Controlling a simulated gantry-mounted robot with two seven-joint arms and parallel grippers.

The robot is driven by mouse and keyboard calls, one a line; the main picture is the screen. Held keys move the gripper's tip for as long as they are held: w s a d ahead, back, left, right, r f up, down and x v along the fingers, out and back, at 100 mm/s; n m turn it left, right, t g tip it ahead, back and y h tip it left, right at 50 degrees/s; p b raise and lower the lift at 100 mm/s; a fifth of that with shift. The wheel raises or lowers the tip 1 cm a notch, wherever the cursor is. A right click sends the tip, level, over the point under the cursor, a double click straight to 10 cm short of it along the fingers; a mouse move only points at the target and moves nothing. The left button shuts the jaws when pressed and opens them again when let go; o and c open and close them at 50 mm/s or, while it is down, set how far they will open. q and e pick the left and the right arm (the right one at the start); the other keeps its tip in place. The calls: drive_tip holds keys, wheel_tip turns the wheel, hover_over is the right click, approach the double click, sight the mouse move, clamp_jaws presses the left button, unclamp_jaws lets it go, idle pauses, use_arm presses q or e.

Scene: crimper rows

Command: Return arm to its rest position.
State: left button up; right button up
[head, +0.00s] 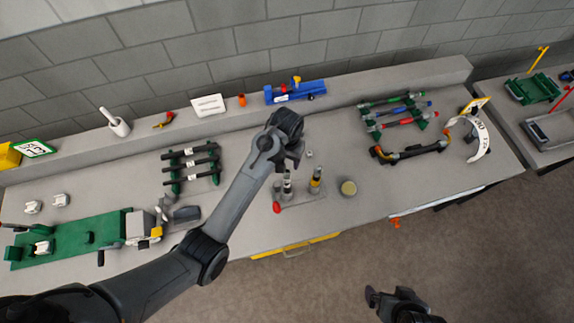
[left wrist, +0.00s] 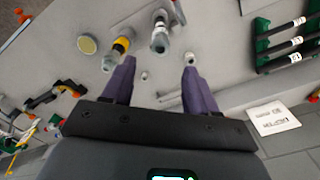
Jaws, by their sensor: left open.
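My left arm reaches in from the left over the grey bench (head: 340,225). Its gripper (head: 292,160) is above the middle of the bench, close to a small stand with a grey upright tool (head: 287,186) and a yellow-banded tool (head: 316,180). In the left wrist view the gripper (left wrist: 158,82) is open with two purple fingers apart. A small silver fitting (left wrist: 145,75) shows between them, seemingly below. The grey tool (left wrist: 160,38) and yellow-banded tool (left wrist: 116,52) stand beyond the fingertips. My right gripper (head: 374,298) is low at the bottom, off the bench; its jaws are unclear.
A rack of black-handled tools (head: 190,165) and a green fixture (head: 70,240) lie left. A rack of coloured tools (head: 400,112) lies right. A round yellowish disc (head: 348,188) sits right of the stand. Open floor lies in front.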

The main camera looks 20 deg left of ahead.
use_arm(q)
drive_tip(key=shift+r, duration=0.9)
drive_tip(key=s+a+f+t, duration=0.1)
drive_tip(key=s+a+f, duration=0.1)
drive_tip(key=s, duration=0.4)
drive_tip(key=s+a+f, duration=0.2)
drive_tip(key=s, duration=0.4)
drive_tip(key=s+a+r+m+t, duration=0.1)
drive_tip(key=s+r, duration=0.2)
drive_tip(key=s, duration=0.4)
drive_tip(key=s+r+m+t, duration=0.1)
drive_tip(key=s+r, duration=0.1)
drive_tip(key=s, duration=0.6)
drive_tip(key=shift+a+r, duration=0.35)
drive_tip(key=shift+r, duration=0.05)
